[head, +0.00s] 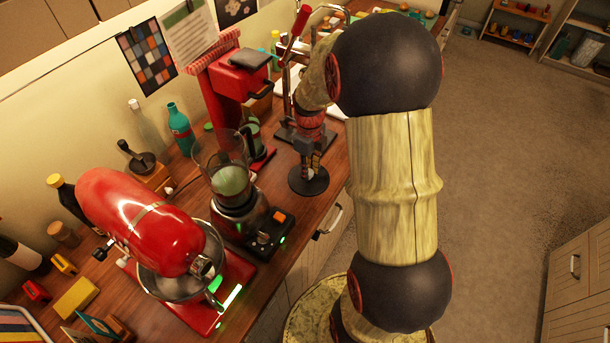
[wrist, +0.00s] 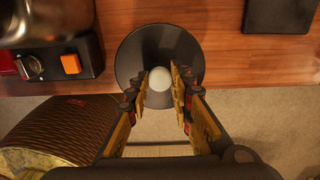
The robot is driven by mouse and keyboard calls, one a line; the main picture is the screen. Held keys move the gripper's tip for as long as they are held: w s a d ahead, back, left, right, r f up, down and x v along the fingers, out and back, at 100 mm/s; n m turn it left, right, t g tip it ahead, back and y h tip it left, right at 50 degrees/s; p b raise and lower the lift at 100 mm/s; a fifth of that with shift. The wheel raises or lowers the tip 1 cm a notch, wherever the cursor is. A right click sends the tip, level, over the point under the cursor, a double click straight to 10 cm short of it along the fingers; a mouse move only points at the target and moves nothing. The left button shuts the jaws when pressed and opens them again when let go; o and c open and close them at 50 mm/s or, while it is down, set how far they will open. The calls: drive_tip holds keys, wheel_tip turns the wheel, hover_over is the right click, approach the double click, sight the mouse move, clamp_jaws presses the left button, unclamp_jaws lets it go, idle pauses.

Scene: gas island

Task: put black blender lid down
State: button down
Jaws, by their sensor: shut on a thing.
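The black blender lid (head: 309,187) is a round dark disc. My gripper (head: 310,168) is above it, pointing down, shut on its knob. In the wrist view the lid (wrist: 140,55) shows a pale round knob between the two fingers of my gripper (wrist: 161,80). The lid is at the front edge of the wooden counter, with part of it past the edge in the wrist view. I cannot tell whether it touches the counter. The blender (head: 232,185) stands to the left with its jar open at the top and something greenish inside.
A red stand mixer (head: 145,222) is at the left front. A red coffee machine (head: 240,80) stands behind the blender. In the wrist view, bare counter (wrist: 225,60) lies right of the lid, with a dark flat square (wrist: 280,15) beyond. The floor (head: 500,180) is clear.

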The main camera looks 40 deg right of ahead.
drive_tip(key=w+f, duration=0.1)
drive_tip(key=f, duration=0.1)
drive_tip(key=w+d+f, duration=0.1)
drive_tip(key=w+f, duration=0.1)
drive_tip(key=shift+w+d+f+b, duration=0.1)
drive_tip(key=shift+f+b, duration=0.2)
drive_tip(key=shift+f, duration=1.25)
drive_tip(key=shift+f, duration=0.1)
drive_tip(key=shift+f, duration=0.15)
drive_tip(key=c, duration=1.6)
unclamp_jaws()
